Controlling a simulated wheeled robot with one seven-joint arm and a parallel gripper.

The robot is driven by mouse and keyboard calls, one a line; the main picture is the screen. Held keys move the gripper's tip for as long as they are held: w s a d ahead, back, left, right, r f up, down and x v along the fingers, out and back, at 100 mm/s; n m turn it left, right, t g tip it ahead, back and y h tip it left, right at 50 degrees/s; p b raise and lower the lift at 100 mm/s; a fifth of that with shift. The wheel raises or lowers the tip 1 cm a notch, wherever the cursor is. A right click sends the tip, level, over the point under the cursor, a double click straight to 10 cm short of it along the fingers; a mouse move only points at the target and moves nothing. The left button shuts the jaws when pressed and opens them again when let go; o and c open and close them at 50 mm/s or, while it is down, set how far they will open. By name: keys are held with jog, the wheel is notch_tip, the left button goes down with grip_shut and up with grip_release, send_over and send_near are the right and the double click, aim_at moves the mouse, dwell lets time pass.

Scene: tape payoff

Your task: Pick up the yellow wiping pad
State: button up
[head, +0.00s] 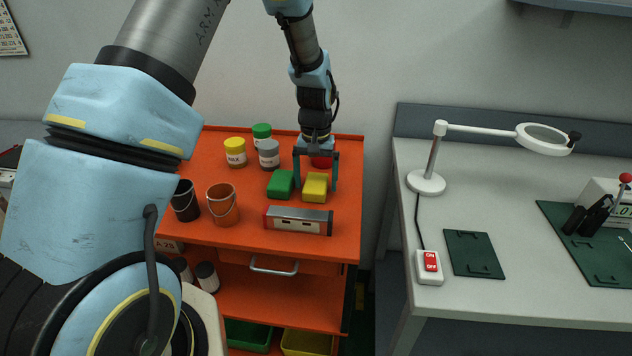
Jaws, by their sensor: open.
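The yellow wiping pad (315,187) lies on the orange cart top (223,170), right of a green pad (280,184). My gripper (316,187) is open and points down at the yellow pad. One finger shows on the pad's left, between it and the green pad, and the other on its right. I cannot tell whether the fingers touch the pad or how far they reach down beside it.
Behind stand yellow (235,152), green-lidded (262,135) and grey-lidded (269,154) jars, and something red (321,161) partly hidden by my gripper. A level (298,221) lies in front. Black (185,200) and copper (222,205) buckets stand left. A grey bench (470,210) is right.

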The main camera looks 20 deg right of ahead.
aim_at(316, 182)
jog(key=shift+f, duration=0.45)
jog(key=c, duration=1.3)
jog(key=shift+r, duration=0.2)
notch_tip(316, 182, up, 10)
jog(key=b, duration=0.3)
jog(key=shift+f, duration=0.1)
